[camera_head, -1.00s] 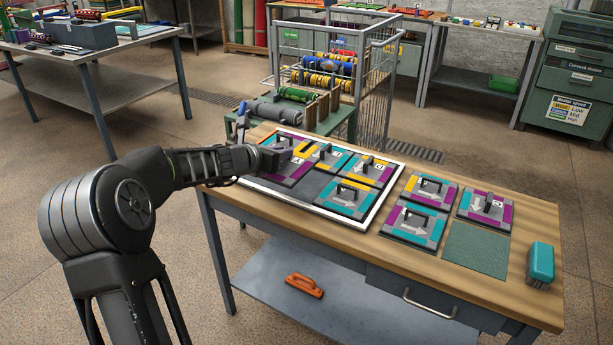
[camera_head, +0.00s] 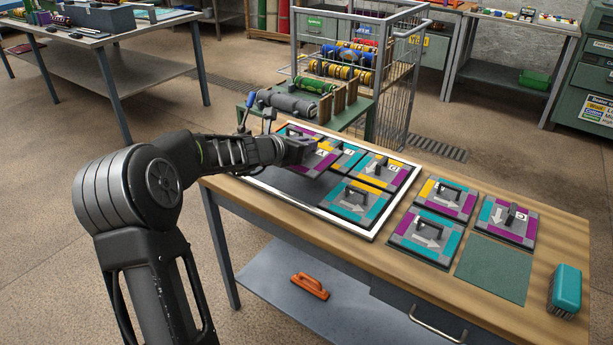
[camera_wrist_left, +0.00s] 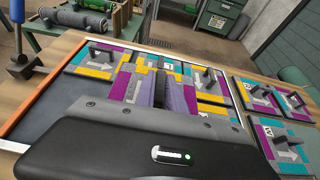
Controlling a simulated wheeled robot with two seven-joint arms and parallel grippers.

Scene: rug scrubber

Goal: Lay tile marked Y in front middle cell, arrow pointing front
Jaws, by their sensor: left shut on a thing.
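My left gripper (camera_head: 307,150) is shut on a purple, grey and yellow tile (camera_head: 318,163) and holds it over the white-edged tray (camera_head: 375,228), in front of the back row. The tile's letter is too small to read surely, and its arrow is hidden. In the left wrist view the fingers (camera_wrist_left: 165,92) cover part of this tile (camera_wrist_left: 122,90). The tray's back row holds tiles, among them the back right one (camera_head: 385,172). A teal and purple tile (camera_head: 352,203) lies in the front right cell. Bare dark tray floor (camera_head: 290,187) shows left of it. My right gripper is out of view.
Several handled tiles, such as one (camera_head: 425,238), lie right of the tray by a plain green mat (camera_head: 492,270). A teal-topped brush (camera_head: 565,288) stands at the right edge. An orange tool (camera_head: 310,285) lies on the lower shelf. A wire cart (camera_head: 395,90) stands behind.

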